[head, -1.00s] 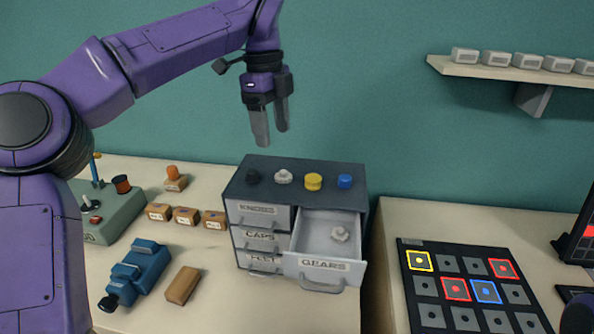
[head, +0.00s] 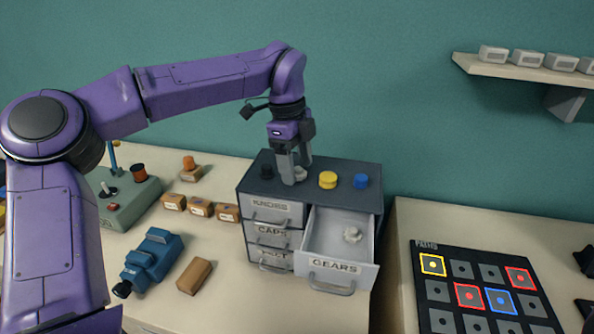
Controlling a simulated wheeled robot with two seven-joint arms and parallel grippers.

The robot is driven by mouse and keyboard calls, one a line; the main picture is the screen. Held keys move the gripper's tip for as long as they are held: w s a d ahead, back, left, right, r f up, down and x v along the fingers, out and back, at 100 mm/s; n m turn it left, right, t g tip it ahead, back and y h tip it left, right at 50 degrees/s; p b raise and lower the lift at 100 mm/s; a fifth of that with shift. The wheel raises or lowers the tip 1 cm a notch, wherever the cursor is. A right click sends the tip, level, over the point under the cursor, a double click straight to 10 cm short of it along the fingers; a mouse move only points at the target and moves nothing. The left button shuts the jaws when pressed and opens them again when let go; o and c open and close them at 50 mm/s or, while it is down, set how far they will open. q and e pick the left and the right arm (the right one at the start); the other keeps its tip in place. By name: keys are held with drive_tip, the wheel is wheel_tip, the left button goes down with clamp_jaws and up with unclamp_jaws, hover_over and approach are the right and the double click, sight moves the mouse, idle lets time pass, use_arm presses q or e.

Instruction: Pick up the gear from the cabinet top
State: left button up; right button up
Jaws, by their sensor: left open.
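The cabinet (head: 342,204) is dark grey with labelled drawers. On its top, a pale gear (head: 300,173) shows partly, between and behind the fingers of my left gripper (head: 294,172). The left gripper is open, points down, and its fingertips are at the gear's height; I cannot tell whether they touch it. A black knob (head: 267,171), a yellow cap (head: 328,180) and a blue cap (head: 361,181) stand in the same row. The drawer marked GEARS (head: 335,267) is pulled out, with another pale gear (head: 352,234) inside. My right gripper is not in view.
Several small boxes (head: 200,207), a blue vise (head: 152,260) and a brown block (head: 194,276) lie left of the cabinet. A green control box (head: 128,204) stands further left. A black panel with coloured squares (head: 488,295) lies right; a shelf (head: 522,72) hangs above.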

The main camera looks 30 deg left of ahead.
use_arm(q)
drive_tip(key=shift+s, duration=0.1)
drive_tip(key=shift+c, duration=0.8)
drive_tip(key=shift+d, duration=0.1)
drive_tip(key=c, duration=0.9)
drive_tip(key=shift+c, duration=0.2)
